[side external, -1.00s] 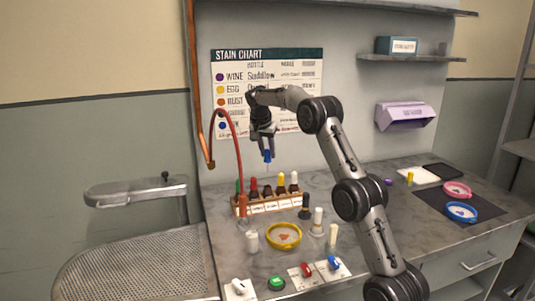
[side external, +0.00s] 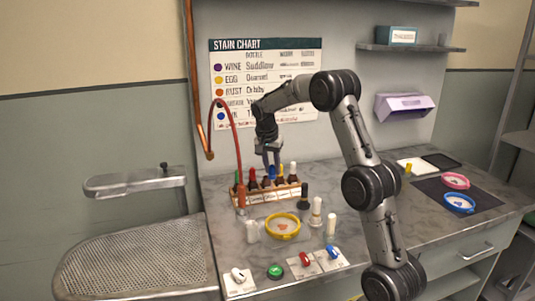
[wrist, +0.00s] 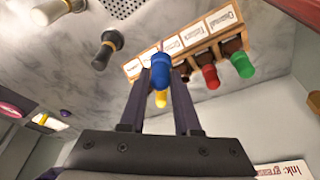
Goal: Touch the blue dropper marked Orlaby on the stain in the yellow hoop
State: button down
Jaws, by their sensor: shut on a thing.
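My gripper (side external: 271,158) is shut on the blue dropper (side external: 272,172), its fingers pointing down at the bottle rack (side external: 262,197). In the wrist view the blue dropper (wrist: 161,70) sits between the two fingertips (wrist: 160,85). I cannot tell whether its tip is inside a bottle or just above the rack. The marking on its own bottle is not readable. The yellow hoop (side external: 268,232) lies flat on the counter in front of the rack, with an orange-brown stain (side external: 283,226) on the cloth inside. The dropper is behind the hoop, apart from it.
Other coloured droppers, red (wrist: 208,77) and green (wrist: 242,66) among them, stand in the rack. A black-topped bottle (side external: 304,196) and white bottles (side external: 316,212) stand right of the hoop. A red hose (side external: 237,150) arches at left. Pink (side external: 455,181) and blue hoops (side external: 459,204) lie far right.

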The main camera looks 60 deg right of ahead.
jog(key=s+a+y, duration=0.1)
jog(key=s+a, duration=0.7)
jog(key=shift+a+x, duration=0.2)
jog(key=shift+x, duration=1.15)
jog(key=shift+a+x, duration=0.2)
jog(key=shift+x, duration=1.1)
jog(key=shift+f, duration=0.65)
jog(key=shift+r, duration=0.15)
jog(key=d+v, duration=0.1)
jog(key=v, duration=0.5)
jog(key=shift+r, duration=0.45)
jog(key=shift+d, duration=0.1)
